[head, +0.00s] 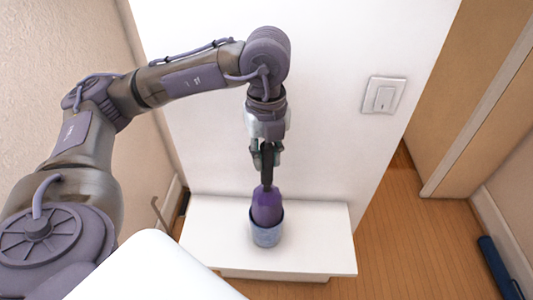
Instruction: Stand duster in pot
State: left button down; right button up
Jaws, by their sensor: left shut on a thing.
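The duster has a purple head (266,205) and a dark handle. It is upright, with the head down inside the mouth of the blue-grey pot (266,236). The pot stands on a white shelf (318,235). My left gripper (265,163) points down above the pot and is shut on the duster's dark handle. The lower part of the purple head is hidden by the pot wall, so I cannot tell whether it touches the bottom. My right gripper is not in view.
A white wall panel with a light switch (384,95) rises behind the shelf. The shelf is bare on both sides of the pot. Wooden floor (400,240) lies to the right, with a dark blue rolled object (498,268) by the right wall.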

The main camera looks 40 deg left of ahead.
pick_arm(q)
jog(key=c, duration=0.9)
grip_release()
notch_tip(320, 180, up, 12)
jog(key=shift+r, duration=0.1)
dwell(0.7)
